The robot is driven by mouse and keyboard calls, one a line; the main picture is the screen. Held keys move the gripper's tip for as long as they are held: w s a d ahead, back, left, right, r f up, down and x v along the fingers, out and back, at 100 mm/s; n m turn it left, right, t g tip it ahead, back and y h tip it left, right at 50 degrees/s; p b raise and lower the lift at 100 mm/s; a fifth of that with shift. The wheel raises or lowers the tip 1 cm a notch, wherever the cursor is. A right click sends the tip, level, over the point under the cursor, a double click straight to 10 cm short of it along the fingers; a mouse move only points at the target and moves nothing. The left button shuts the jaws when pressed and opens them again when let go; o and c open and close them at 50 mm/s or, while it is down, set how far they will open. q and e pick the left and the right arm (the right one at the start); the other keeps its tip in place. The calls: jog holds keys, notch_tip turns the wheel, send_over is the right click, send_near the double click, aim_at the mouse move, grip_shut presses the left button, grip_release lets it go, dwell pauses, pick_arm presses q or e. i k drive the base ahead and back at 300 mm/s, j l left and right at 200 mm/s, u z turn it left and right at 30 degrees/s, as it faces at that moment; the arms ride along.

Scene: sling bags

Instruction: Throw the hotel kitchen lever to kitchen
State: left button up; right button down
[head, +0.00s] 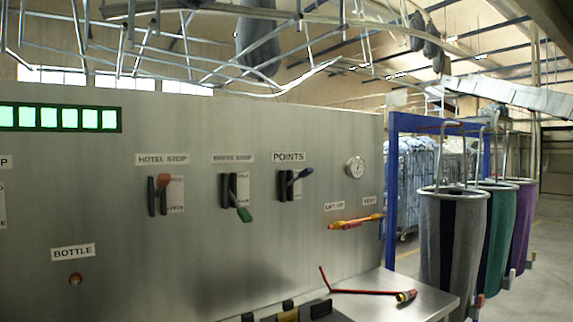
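A steel panel (110,210) carries three levers in black slotted housings. Under the HOTEL STOP label is a lever with a red handle (163,180), which is up. Under a blurred label ending in STOP is a lever with a green handle (243,214), which points down. The small plates beside the levers are too small to read, and no label reading kitchen can be made out. Neither of my grippers is in view.
A bench (415,296) at lower right holds a red rod-like tool (365,291). A black and yellow object (290,313) is cut off at the bottom edge. A gauge (355,167) and orange handle (355,223) are right of the levers. Hanging bags (452,240) stand right.

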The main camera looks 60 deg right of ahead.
aim_at(307, 172)
jog(key=k+l+u, duration=0.55)
jog(key=k+l, duration=0.65)
jog(key=k+l+u, duration=0.1)
jog(key=k+l, duration=0.4)
jog(key=k, duration=0.2)
